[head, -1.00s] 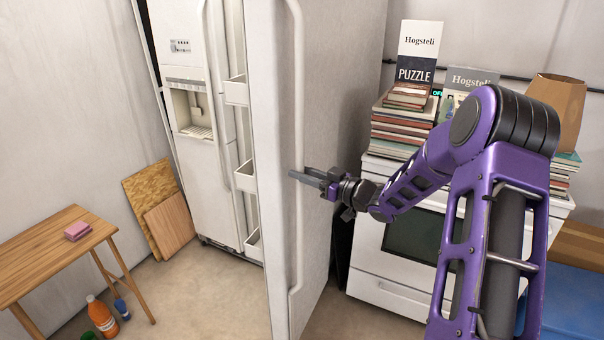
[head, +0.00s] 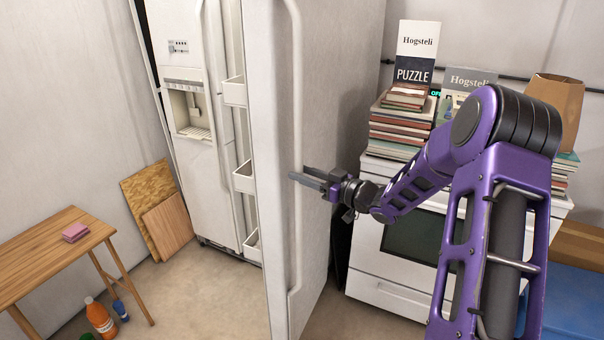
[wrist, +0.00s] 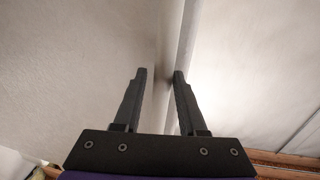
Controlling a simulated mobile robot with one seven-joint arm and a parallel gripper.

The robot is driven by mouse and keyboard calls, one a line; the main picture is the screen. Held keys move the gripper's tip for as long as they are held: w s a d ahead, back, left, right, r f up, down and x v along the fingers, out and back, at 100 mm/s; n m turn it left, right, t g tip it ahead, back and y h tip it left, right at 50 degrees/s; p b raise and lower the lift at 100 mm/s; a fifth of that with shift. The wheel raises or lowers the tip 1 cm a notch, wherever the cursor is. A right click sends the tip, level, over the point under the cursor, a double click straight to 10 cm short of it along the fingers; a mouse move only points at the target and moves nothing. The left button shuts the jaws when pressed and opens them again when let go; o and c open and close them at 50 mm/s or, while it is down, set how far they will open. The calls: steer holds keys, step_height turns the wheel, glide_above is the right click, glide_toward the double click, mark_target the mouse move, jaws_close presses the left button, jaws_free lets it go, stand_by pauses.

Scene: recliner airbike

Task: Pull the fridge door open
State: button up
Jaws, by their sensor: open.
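The white fridge door (head: 340,120) stands swung wide open, with its shelved inner side facing left toward the fridge body (head: 185,110). Its long vertical handle (head: 298,240) runs along the outer face near the free edge. My gripper (head: 299,173) is at the handle at mid height, coming from the right, its jaws open. In the wrist view the two dark fingers (wrist: 159,72) are apart, with the pale handle (wrist: 188,35) running down behind the right fingertip. I cannot tell whether either finger touches it.
A white oven (head: 400,290) with stacked books and puzzle boxes stands right of the door. A wooden table (head: 40,255) with a pink block is at the left. Bottles (head: 102,318) and boards (head: 160,212) are near it. Floor between table and door is clear.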

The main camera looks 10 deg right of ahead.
steer(key=v, duration=1.6)
steer(key=shift+s+d, duration=0.25)
steer(key=shift+d, duration=0.1)
steer(key=shift+w, duration=0.1)
